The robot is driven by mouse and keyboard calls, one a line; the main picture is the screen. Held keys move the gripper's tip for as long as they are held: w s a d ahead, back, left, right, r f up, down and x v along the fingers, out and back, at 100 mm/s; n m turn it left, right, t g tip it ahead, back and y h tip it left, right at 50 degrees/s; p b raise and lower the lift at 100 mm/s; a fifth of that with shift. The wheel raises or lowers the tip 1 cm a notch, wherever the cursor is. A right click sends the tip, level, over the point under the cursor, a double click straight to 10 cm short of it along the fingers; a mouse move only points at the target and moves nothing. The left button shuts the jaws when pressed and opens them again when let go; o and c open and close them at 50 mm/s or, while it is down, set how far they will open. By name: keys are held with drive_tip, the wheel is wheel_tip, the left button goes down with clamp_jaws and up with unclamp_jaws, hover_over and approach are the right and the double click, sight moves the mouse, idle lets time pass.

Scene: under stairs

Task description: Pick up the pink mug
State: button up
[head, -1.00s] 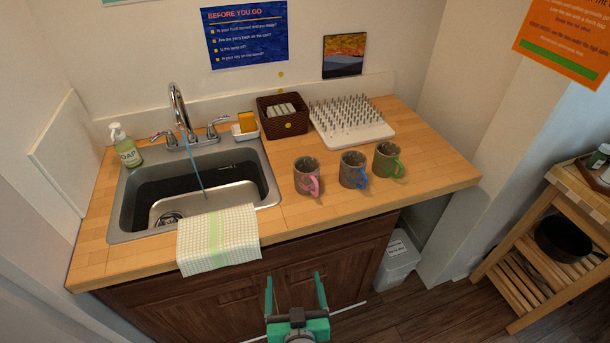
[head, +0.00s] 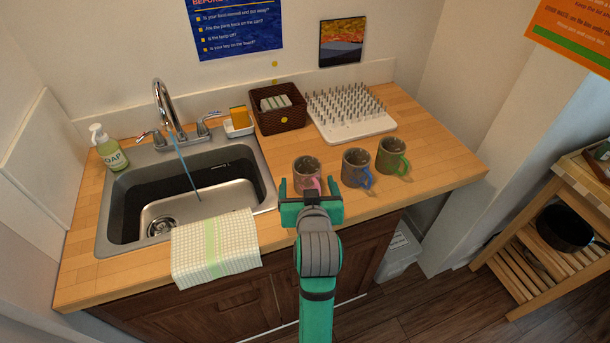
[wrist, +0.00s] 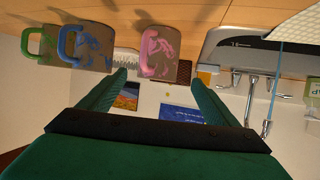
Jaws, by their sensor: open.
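The pink mug (head: 307,168), grey-brown with a pink handle, stands on the wooden counter right of the sink. In the wrist view the mug (wrist: 165,54) appears upside down, ahead of and between the fingers. My gripper (head: 310,184) is open and empty, just in front of the mug, its fingers to either side of the pink handle; I cannot tell whether they touch it. In the wrist view my gripper (wrist: 158,80) has its fingers spread apart. The gripper hides the mug's lower part in the head view.
A blue-handled mug (head: 356,166) stands close on the right, with a green-handled mug (head: 391,155) beyond it. The sink (head: 180,190) with running water and a checked towel (head: 215,248) lie left. A brown basket (head: 278,110) and a white spiked rack (head: 350,116) stand behind.

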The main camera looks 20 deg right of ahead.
sight(306, 166)
drive_tip(key=shift+x, duration=4.25)
drive_tip(key=shift+s+d+f, duration=0.1)
drive_tip(key=shift+s+d, duration=0.05)
drive_tip(key=shift+d, duration=0.1)
drive_tip(key=c, duration=1.3)
